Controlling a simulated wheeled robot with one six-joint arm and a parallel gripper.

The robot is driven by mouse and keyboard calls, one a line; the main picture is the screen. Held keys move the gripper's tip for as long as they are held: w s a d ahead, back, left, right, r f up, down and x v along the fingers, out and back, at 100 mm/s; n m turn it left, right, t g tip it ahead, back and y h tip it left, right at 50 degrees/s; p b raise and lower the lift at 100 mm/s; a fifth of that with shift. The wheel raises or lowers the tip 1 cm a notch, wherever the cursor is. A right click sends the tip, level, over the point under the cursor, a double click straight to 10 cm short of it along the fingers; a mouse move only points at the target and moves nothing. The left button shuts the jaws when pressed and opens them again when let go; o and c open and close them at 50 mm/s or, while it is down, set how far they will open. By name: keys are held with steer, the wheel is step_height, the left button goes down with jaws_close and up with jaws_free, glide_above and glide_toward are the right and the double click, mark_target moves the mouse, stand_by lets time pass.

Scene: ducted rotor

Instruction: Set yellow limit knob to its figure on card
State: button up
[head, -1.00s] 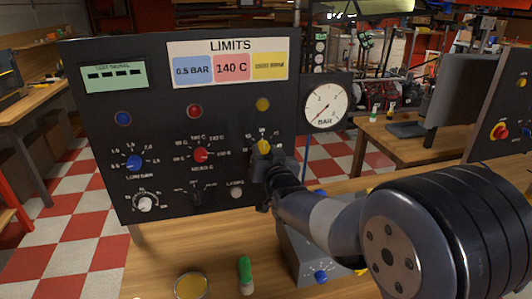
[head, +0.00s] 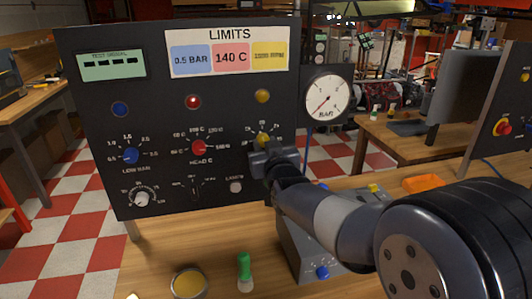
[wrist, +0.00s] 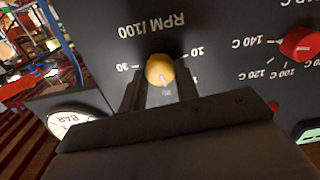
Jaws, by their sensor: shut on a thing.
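In the wrist view the yellow knob (wrist: 160,70) sits between my two fingers. My gripper (wrist: 160,88) is shut on it. The RPM/100 scale appears upside down there, with 30 at left and 10 at right. A pale pointer mark on the knob points down and slightly right, toward a blurred figure between those two. The limits card (head: 228,42) has a yellow patch (head: 269,56) that seems to read 1500 RPM.
A red knob (head: 199,147) and a blue knob (head: 131,156) sit left on the panel. A round gauge (head: 326,97) is at its right. A grey box (head: 300,255), a green-topped item (head: 244,270) and a round yellow-filled dish (head: 188,283) stand on the bench.

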steer(key=shift+n+b, duration=1.35)
steer(key=shift+n, duration=1.85)
steer(key=o, duration=1)
steer(key=shift+c, duration=0.2)
steer(key=v, duration=1)
steer(key=shift+s+b, duration=0.4)
steer(key=shift+b, duration=0.05)
